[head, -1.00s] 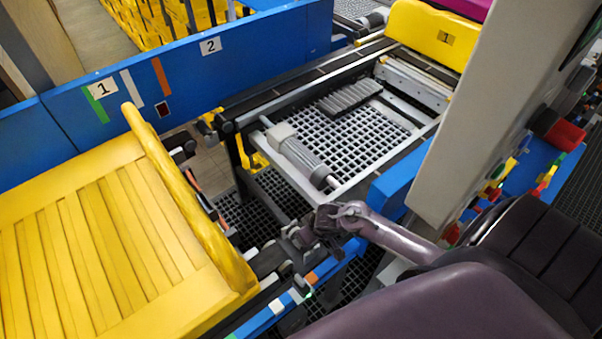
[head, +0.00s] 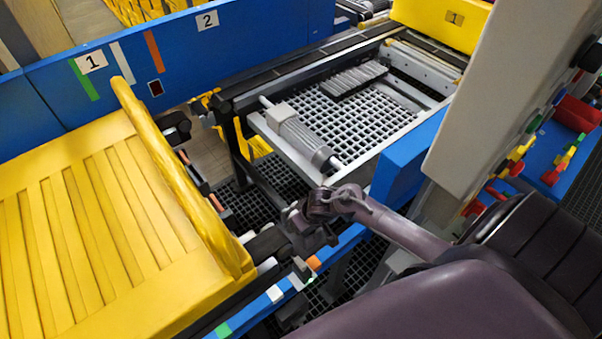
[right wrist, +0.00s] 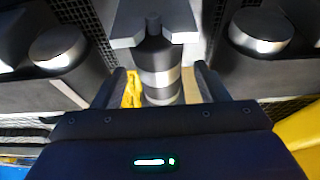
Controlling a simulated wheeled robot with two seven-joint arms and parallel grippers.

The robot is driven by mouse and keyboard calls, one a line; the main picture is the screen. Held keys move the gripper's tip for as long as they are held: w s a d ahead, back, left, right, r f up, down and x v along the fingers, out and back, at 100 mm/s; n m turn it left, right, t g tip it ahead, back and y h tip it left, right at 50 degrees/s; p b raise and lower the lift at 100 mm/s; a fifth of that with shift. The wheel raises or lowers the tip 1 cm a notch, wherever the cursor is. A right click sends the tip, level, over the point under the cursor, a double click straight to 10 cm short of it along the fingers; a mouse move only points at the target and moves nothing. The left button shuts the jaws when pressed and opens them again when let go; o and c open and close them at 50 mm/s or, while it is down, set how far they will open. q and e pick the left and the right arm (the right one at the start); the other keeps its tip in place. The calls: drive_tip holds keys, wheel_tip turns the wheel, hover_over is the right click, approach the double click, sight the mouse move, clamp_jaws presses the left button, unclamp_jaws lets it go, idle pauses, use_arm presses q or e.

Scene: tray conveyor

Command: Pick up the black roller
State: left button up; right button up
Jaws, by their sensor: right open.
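My right gripper (head: 308,238) hangs at the blue conveyor rail, just right of the black roller (head: 268,243). The roller lies beside the raised edge of the yellow slatted tray, seated in pale end brackets. My right gripper's two dark fingers (right wrist: 162,87) are open in the right wrist view. Between and beyond them is a dark cylindrical part with silver bands (right wrist: 160,72) and a pale bracket across it. I cannot tell whether the fingers touch it. Dark cylinders with shiny ends stand at left (right wrist: 60,45) and right (right wrist: 262,30). My left gripper is not visible.
The yellow slatted tray (head: 90,255) fills the left. A grey grid tray (head: 385,115) with a grey roller (head: 304,142) lies behind my right wrist. A blue wall (head: 130,75) runs along the back. A dark grid floor shows in the gaps.

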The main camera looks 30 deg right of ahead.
drive_tip(key=shift+f, duration=0.1)
drive_tip(key=c, duration=1.3)
